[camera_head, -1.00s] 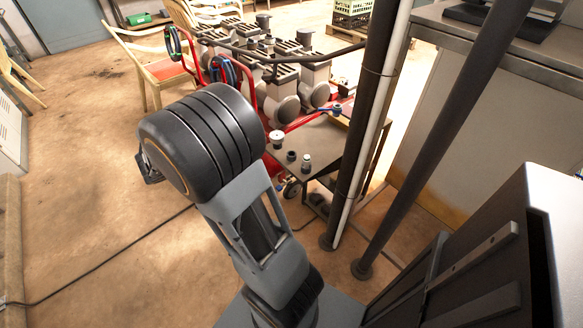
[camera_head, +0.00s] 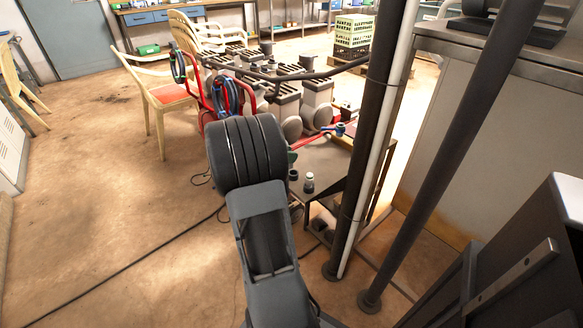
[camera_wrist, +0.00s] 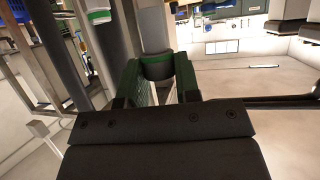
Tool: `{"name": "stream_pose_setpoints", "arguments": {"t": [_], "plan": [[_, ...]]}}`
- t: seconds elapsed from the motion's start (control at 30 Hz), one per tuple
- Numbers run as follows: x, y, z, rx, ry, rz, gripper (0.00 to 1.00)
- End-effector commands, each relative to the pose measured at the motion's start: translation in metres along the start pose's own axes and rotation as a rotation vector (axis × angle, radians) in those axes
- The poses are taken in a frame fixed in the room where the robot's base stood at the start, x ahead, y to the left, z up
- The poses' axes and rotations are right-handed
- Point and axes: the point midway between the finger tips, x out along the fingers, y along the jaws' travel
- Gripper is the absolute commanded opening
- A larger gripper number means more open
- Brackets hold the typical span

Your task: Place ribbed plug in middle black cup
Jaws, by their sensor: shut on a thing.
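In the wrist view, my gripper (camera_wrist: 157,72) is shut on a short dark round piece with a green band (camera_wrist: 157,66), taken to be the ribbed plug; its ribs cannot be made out. In the head view, the gripper and plug are mostly hidden behind my arm's thick black wrist. A black cup (camera_head: 293,174) stands on the small metal table, just right of my wrist; it looks like the middle one. A dark cup with a pale, greenish top (camera_head: 309,182) stands right of it. It seems to show in the wrist view as a white piece with a green band (camera_wrist: 97,15).
The small table (camera_head: 328,158) stands beside a dark upright post (camera_head: 362,140). A second, slanted post (camera_head: 440,150) is further right. Grey pump units with red hoses (camera_head: 290,105) stand behind the table.

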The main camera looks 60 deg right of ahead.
Motion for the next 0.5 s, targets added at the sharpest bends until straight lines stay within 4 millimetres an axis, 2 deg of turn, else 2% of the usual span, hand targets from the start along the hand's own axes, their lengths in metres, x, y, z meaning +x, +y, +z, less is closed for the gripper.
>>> {"name": "stream_pose_setpoints", "arguments": {"t": [0.13, 0.5], "plan": [[0.019, -0.009, 0.011, 0.000, 0.001, 0.001, 0.08], [0.036, -0.017, 0.021, 0.001, 0.001, 0.000, 0.08]]}}
